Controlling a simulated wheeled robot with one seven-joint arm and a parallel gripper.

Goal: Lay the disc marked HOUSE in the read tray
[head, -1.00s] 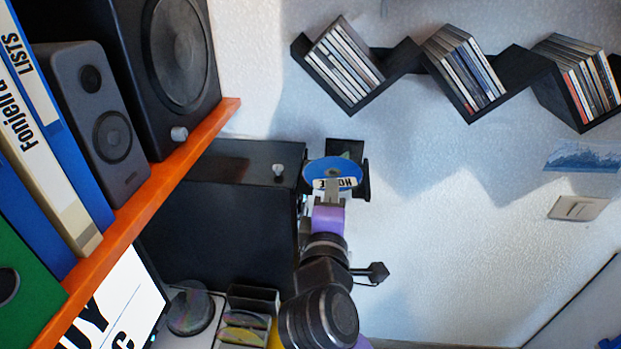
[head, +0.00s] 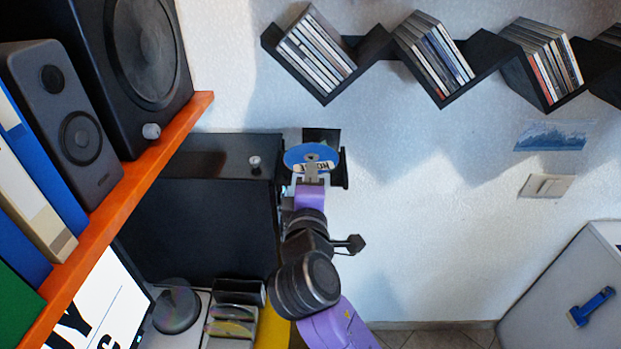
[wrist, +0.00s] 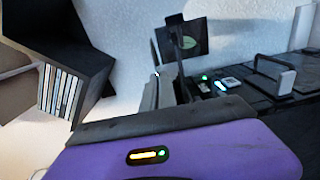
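A blue disc (head: 298,154) with a white label is at my gripper's tip in the head view. Its lettering is upside down and partly covered by the gripper, and looks like HOUSE. My gripper (head: 311,168) appears shut on the disc's near edge. A dark square piece (head: 322,136) shows just behind the disc, beside a black cabinet; I cannot tell if it is the read tray.
The black cabinet (head: 215,225) with a knob stands left of my arm. An orange shelf (head: 150,170) holds speakers and binders. A zigzag wall rack (head: 375,60) holds disc cases. Stacked trays with discs (head: 232,325) are low.

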